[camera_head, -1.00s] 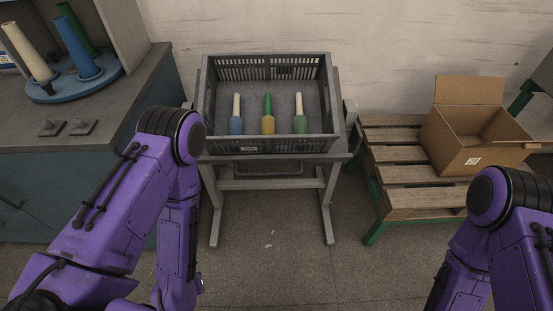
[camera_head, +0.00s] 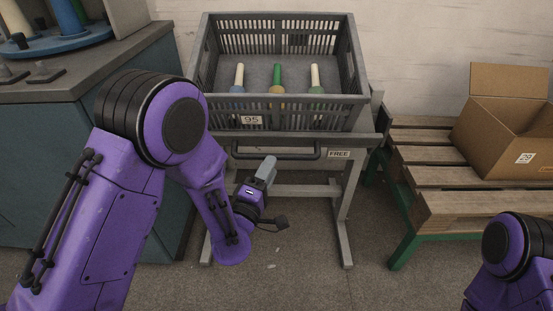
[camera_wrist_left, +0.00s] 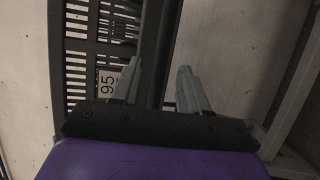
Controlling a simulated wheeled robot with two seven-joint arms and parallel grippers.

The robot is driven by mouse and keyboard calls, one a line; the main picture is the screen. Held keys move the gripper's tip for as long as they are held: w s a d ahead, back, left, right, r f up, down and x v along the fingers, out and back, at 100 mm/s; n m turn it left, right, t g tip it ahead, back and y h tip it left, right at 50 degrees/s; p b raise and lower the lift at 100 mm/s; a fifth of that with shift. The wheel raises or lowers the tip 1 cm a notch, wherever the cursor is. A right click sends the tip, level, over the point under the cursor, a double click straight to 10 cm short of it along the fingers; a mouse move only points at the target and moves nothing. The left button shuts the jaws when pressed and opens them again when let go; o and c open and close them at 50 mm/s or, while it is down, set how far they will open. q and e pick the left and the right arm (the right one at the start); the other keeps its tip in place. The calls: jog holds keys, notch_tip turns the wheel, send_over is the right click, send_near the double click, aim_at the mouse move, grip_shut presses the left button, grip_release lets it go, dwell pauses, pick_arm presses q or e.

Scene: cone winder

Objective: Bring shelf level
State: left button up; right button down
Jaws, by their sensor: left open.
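The shelf (camera_head: 366,141) is the grey top of a metal stand, and it carries a dark slatted crate (camera_head: 330,103) marked 95. I cannot tell its exact tilt from here. A dark handle bar (camera_head: 275,155) runs along its front edge, with a "FREE" label (camera_head: 339,154) to the right of it. My left gripper (camera_head: 266,168) is open and empty, just below and in front of the bar. In the left wrist view, its two fingers (camera_wrist_left: 158,88) are apart, with a dark bar (camera_wrist_left: 158,50) beyond the gap. My right gripper is out of view.
Several yarn cones, including a green-tipped one (camera_head: 277,78), stand in the crate. A workbench (camera_head: 90,75) is at the left. A wooden pallet (camera_head: 430,170) with an open cardboard box (camera_head: 500,130) is at the right.

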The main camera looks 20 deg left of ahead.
pick_arm(q)
jog(key=x, duration=0.5)
jog(key=shift+w, duration=0.1)
